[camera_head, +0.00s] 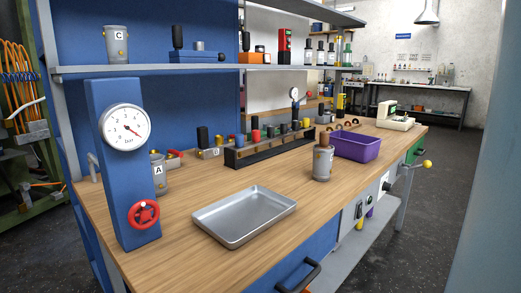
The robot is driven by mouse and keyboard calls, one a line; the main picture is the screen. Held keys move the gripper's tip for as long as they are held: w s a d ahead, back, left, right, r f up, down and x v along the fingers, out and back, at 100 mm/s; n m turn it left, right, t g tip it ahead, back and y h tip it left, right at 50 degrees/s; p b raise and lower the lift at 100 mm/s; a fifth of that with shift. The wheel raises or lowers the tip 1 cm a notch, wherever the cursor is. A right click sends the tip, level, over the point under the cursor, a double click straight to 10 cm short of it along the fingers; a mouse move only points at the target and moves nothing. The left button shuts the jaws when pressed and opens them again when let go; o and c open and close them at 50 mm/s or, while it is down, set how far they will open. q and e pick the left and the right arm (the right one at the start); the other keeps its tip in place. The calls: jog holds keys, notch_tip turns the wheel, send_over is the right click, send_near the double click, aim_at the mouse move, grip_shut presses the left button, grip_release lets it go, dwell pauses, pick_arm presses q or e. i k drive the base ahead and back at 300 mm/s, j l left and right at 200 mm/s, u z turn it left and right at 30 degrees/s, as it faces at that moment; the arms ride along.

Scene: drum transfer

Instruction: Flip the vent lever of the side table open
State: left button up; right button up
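The long wooden-topped bench (165,220) runs from the front left to the back right. A lever with a yellow ball knob (427,163) sticks out level to the right from its far right end, by a green panel (414,150). I cannot tell for sure that this is the vent lever, nor whether it stands open or shut. A blue post with a round pressure gauge (125,128) and a red handwheel (144,214) stands at the near left end. Neither of my grippers is in view.
A metal tray (246,241), a grey canister with a brown top (323,163) and a purple bin (357,155) stand on the bench. A black rack (268,150) lies behind them. A shelf (210,69) overhangs the back. Dark floor (435,210) right of the bench is clear.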

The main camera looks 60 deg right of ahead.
aim_at(427, 164)
jog(key=z, duration=3)
jog(key=i+u, duration=0.15)
jog(key=u, duration=0.7)
jog(key=i+l+u, duration=0.45)
jog(key=l, duration=0.15)
jog(key=l+u, duration=0.2)
jog(key=i+l+u, duration=0.1)
jog(key=l+u, duration=0.15)
jog(key=l, duration=0.2)
jog(key=i+l, duration=0.1)
jog(key=l, duration=0.3)
jog(key=i+l, duration=0.15)
jog(key=l, duration=0.3)
jog(key=i+l, duration=0.1)
jog(key=l, duration=0.3)
jog(key=i+l+u, duration=0.1)
jog(key=l, duration=0.3)
jog(key=i+l, duration=0.15)
jog(key=l, duration=0.3)
